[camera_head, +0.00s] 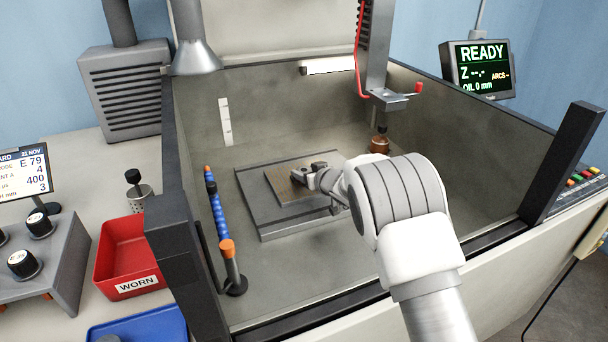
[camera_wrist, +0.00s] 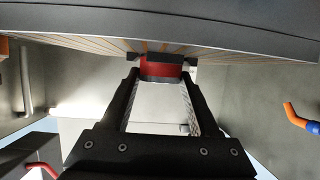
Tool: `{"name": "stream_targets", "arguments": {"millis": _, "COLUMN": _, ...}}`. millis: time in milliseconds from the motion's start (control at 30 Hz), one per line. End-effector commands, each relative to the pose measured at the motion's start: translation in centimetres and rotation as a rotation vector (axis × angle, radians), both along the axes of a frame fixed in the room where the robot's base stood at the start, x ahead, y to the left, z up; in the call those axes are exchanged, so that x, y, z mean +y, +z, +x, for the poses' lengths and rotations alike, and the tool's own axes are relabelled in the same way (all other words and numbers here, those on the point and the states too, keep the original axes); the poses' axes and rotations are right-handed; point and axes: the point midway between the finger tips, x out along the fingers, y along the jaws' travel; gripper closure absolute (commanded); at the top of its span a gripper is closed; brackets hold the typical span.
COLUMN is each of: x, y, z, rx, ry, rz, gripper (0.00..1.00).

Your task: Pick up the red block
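The red block (camera_wrist: 161,68) shows in the wrist view between the tips of my gripper (camera_wrist: 162,72), close to the slatted surface of a plate (camera_wrist: 90,42). The fingers stand on either side of it, their inner edges nearly level with its sides; I cannot tell whether they press on it. In the head view my gripper (camera_head: 308,175) is low over the plate (camera_head: 285,192) on the grey fixture inside the tank. The block cannot be made out in the head view; my gripper and arm probably cover it.
The tank's front wall (camera_head: 350,295) runs below my arm. A tool head (camera_head: 388,98) hangs at the back right above a copper-coloured piece (camera_head: 379,145). A red WORN bin (camera_head: 125,257) is outside, left.

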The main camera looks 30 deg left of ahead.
Motion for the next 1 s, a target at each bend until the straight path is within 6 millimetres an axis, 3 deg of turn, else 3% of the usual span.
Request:
{"name": "stream_targets", "arguments": {"millis": 33, "x": 0.0, "y": 0.0, "z": 0.0, "rx": 0.000, "ry": 0.000, "rz": 0.000, "gripper": 0.62}}
{"name": "stream_targets", "arguments": {"millis": 233, "x": 0.0, "y": 0.0, "z": 0.0, "rx": 0.000, "ry": 0.000, "rz": 0.000, "gripper": 0.98}}
{"name": "stream_targets", "arguments": {"millis": 267, "x": 0.0, "y": 0.0, "z": 0.0, "rx": 0.000, "ry": 0.000, "rz": 0.000, "gripper": 1.00}}
{"name": "stream_targets", "arguments": {"millis": 767, "x": 0.0, "y": 0.8, "z": 0.1, "rx": -0.003, "ry": 0.000, "rz": 0.004, "gripper": 1.00}}
{"name": "stream_targets", "arguments": {"millis": 1000, "x": 0.0, "y": 4.2, "z": 0.2, "rx": -0.004, "ry": -0.002, "rz": 0.007, "gripper": 1.00}}
